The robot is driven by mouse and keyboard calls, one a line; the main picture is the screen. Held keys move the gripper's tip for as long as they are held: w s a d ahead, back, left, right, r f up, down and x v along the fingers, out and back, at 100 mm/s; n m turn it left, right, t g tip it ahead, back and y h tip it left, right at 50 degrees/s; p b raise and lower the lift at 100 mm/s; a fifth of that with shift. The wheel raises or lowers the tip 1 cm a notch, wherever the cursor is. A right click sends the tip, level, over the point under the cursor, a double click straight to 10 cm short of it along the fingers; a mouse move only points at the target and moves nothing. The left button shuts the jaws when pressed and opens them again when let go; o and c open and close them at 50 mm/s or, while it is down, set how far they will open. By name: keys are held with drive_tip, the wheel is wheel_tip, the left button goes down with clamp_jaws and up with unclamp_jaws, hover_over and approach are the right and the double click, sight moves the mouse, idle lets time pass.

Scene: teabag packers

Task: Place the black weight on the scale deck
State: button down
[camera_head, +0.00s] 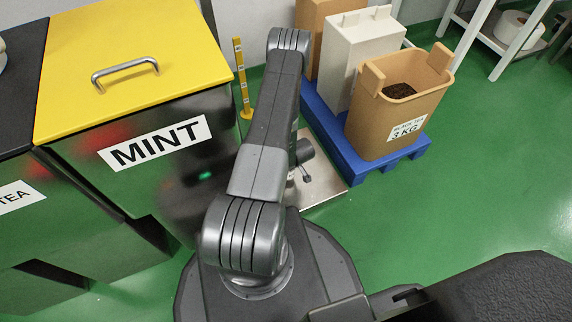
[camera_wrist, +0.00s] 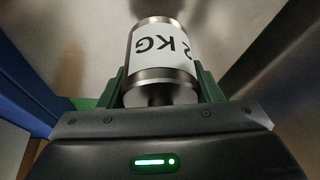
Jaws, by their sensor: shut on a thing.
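My gripper (camera_wrist: 161,84) is shut on a weight (camera_wrist: 162,52) in the wrist view, one dark green finger on each side. The weight is a cylinder that looks like grey steel rather than black, with a white label reading "2 KG" upside down. The scale deck (camera_head: 326,190) is a pale metal plate on the floor in the head view, partly hidden by my arm. A pale metal surface (camera_wrist: 90,35), apparently the deck, lies beyond the weight in the wrist view. I cannot tell whether the weight touches it. The arm mostly hides the weight in the head view.
A blue pallet (camera_head: 372,165) right of the deck carries a tan tub (camera_head: 385,125) labelled "3 KG" and a white carton (camera_head: 350,65). A dark bin (camera_head: 160,165) marked "MINT" with a yellow lid (camera_head: 150,45) stands left. A yellow post (camera_head: 242,80) stands behind.

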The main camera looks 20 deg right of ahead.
drive_tip(key=shift+f+b, duration=0.55)
drive_tip(key=shift+f, duration=1)
drive_tip(key=shift+f, duration=0.15)
drive_tip(key=shift+c, duration=2.2)
unclamp_jaws()
drive_tip(key=shift+s+r, duration=0.1)
drive_tip(key=shift+r, duration=0.3)
drive_tip(key=p+v, duration=0.3)
drive_tip(key=v, duration=0.8)
drive_tip(key=shift+s+p, duration=0.2)
drive_tip(key=shift+p, duration=0.15)
drive_tip(key=shift+r, duration=0.1)
